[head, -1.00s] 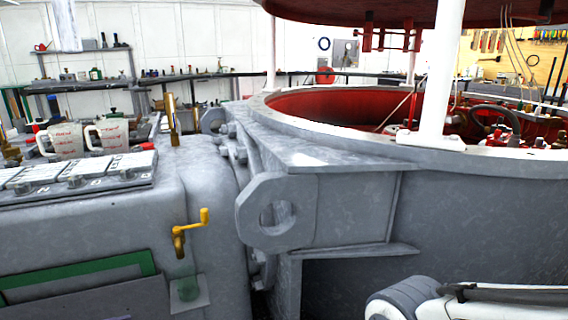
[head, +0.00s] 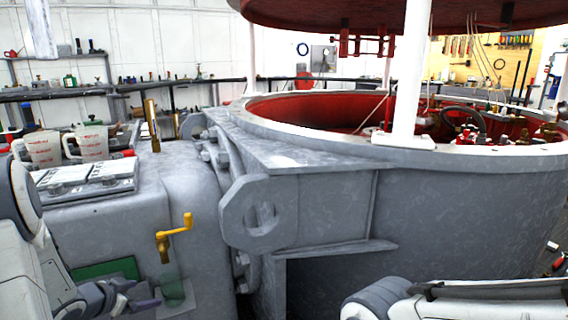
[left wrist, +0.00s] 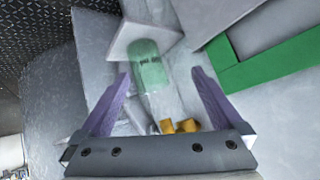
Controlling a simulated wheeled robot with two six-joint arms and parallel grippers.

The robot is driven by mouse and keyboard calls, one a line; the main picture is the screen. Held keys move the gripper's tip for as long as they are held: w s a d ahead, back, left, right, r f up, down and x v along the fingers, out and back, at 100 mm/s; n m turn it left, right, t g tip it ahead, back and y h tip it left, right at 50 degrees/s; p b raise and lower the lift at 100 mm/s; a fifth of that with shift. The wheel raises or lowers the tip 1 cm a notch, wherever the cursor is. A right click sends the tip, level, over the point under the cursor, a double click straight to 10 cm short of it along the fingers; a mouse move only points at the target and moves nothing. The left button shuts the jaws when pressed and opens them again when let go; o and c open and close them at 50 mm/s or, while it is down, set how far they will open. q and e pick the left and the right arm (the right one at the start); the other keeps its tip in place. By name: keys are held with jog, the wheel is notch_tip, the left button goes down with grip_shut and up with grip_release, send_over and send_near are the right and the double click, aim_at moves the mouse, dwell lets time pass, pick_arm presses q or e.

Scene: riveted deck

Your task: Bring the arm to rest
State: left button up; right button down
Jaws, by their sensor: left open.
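My left arm comes in from the left edge of the head view. Its gripper (head: 148,297) is low, in front of the grey machine's front face, near a green translucent cylinder (head: 173,289). In the left wrist view my left gripper (left wrist: 160,90) has its two purple fingers spread apart. The green cylinder (left wrist: 148,66) shows beyond and between them, on a pale square plate; I cannot tell whether anything touches it. Nothing is seen clamped. Part of my right arm shows at the lower right of the head view, but its gripper is out of frame.
A yellow crank handle (head: 174,237) sticks out of the grey housing (head: 185,195), above the gripper. Two measuring jugs (head: 90,142) stand on top at left. A large grey ring structure (head: 330,210) with a lug fills the middle and right. A green-edged panel (head: 100,268) is behind the arm.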

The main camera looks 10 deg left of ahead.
pick_arm(q)
jog(key=d+r+n+g+y, duration=0.2)
jog(key=d+r, duration=0.1)
jog(key=d, duration=0.3)
jog(key=s+d+r+n+g+h, duration=0.1)
jog(key=s+d+g, duration=0.2)
jog(key=s+d, duration=0.55)
jog(key=s+d+r+n+g, duration=0.15)
jog(key=s+d, duration=0.35)
jog(key=d, duration=0.6)
jog(key=s+d+r+m+g+h+p, duration=0.1)
jog(key=s+d+r+m+g+p, duration=0.1)
jog(key=s+d+r+m, duration=0.3)
jog(key=s+d+r+m+g+p, duration=0.1)
jog(key=s+d+r+m+p, duration=0.15)
jog(key=s+d, duration=0.45)
notch_tip(320, 180, up, 38)
jog(key=p, duration=3.7)
jog(key=shift+s+a+n, duration=0.15)
jog(key=shift+s+n, duration=0.15)
jog(key=shift+s, duration=0.15)
